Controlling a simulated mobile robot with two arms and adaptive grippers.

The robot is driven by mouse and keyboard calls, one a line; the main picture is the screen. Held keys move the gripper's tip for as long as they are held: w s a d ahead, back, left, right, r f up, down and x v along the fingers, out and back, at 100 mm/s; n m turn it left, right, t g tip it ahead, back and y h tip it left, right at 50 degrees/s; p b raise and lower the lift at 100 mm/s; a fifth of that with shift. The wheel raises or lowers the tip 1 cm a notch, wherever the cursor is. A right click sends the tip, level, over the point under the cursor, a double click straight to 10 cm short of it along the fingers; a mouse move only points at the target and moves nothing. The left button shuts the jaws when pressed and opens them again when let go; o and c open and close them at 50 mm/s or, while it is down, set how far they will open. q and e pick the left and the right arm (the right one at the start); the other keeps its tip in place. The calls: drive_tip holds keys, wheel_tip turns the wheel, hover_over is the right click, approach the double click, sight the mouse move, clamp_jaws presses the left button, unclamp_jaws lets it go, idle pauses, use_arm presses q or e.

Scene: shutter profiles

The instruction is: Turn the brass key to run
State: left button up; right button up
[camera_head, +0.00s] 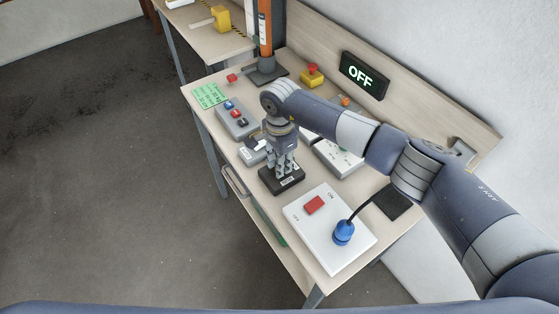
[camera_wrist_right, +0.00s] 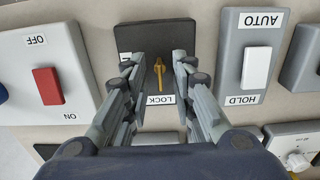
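The brass key (camera_wrist_right: 157,75) stands in a black switch box (camera_wrist_right: 133,38), with a LOCK label on the near side in the right wrist view. The other label is partly hidden by a finger. In the head view the black box (camera_head: 291,183) is on the bench under my right gripper (camera_head: 283,167), and the key is hidden there. In the right wrist view my right gripper (camera_wrist_right: 155,60) is open, pointing down, with one finger on each side of the key and a gap to it on both sides. My left gripper is in neither view.
A white panel with a red rocker (camera_head: 314,204) and a blue plug (camera_head: 343,233) is at the bench front. A grey AUTO/HOLD switch (camera_wrist_right: 255,65) sits beside the key box. A button box (camera_head: 237,118), an emergency stop (camera_head: 312,75) and a lit OFF sign (camera_head: 361,75) are further back.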

clamp_jaws()
